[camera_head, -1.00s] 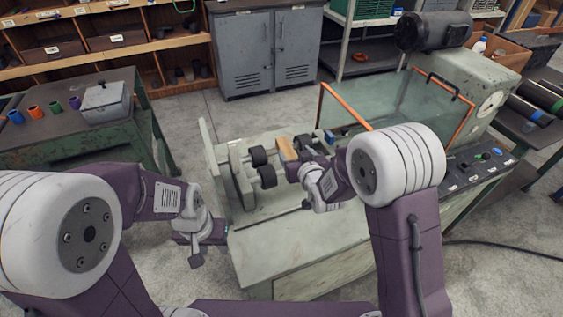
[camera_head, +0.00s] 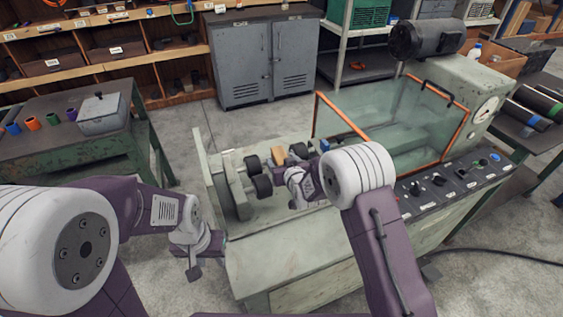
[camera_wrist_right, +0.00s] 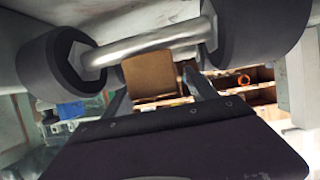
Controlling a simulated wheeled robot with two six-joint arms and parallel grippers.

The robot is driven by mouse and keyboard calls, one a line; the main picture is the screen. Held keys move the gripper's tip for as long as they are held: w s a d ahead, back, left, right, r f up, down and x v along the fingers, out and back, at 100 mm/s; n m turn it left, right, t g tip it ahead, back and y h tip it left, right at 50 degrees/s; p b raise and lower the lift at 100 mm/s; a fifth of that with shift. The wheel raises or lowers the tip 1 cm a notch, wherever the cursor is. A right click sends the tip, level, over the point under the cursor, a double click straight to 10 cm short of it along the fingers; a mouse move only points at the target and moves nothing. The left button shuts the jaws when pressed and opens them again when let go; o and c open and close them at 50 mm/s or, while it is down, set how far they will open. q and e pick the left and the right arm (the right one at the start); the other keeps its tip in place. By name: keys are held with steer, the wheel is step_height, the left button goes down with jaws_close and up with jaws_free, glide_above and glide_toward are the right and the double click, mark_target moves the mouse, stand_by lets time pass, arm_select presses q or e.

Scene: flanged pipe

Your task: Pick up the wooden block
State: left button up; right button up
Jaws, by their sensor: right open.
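The wooden block (camera_wrist_right: 150,75) is a small tan-brown piece in the right wrist view, just beyond a curved grey bar and between two dark rollers. It also shows small in the head view (camera_head: 288,153), over the machine bed. My right gripper (camera_wrist_right: 160,93) has its fingers spread, one low on each side of the block. Any contact with it cannot be made out. In the head view my right gripper (camera_head: 284,174) is among the rollers, partly hidden by its wrist. My left gripper (camera_head: 194,265) hangs beside the machine's left front corner, away from the block; its jaws cannot be made out.
Dark rollers (camera_head: 262,186) stand close to my right gripper on the pale machine (camera_head: 300,245). A clear guard with an orange frame (camera_head: 340,117) is behind, and a knob panel (camera_head: 455,178) lies to the right. A green bench (camera_head: 60,150) stands at the left.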

steer(key=shift+w+f, duration=0.3)
steer(key=shift+w, duration=0.25)
steer(key=shift+s+r, duration=0.1)
steer(key=shift+c, duration=1.3)
jaws_close()
